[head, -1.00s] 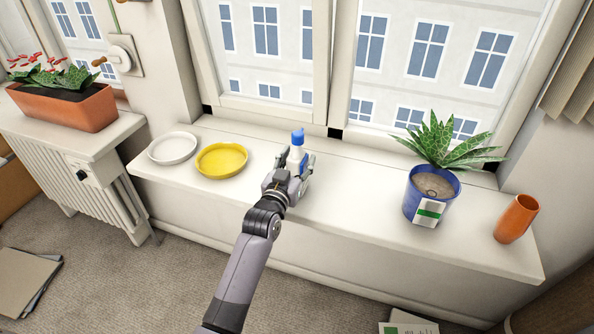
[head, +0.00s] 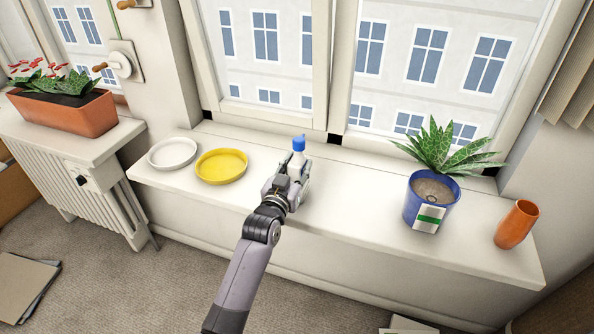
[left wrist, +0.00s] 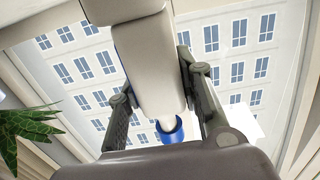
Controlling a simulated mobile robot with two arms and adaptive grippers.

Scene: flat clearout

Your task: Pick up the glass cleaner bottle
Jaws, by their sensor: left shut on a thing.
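The glass cleaner bottle (head: 298,159) is white with a blue top and stands upright on the windowsill (head: 360,214), near the window frame. My left gripper (head: 291,179) reaches it from the front, with its fingers around the body and hiding the lower part. In the left wrist view the white bottle (left wrist: 148,65) runs between the two fingers of the gripper (left wrist: 157,88), with a blue collar (left wrist: 170,132) below it. The gripper is shut on the bottle. I cannot tell whether its base touches the sill. My right gripper is not in view.
A yellow dish (head: 222,166) and a white dish (head: 172,153) lie left of the bottle. A blue pot (head: 420,212) with a spiky plant and an orange vase (head: 517,224) stand to the right. The sill between bottle and pot is clear. The window is close behind.

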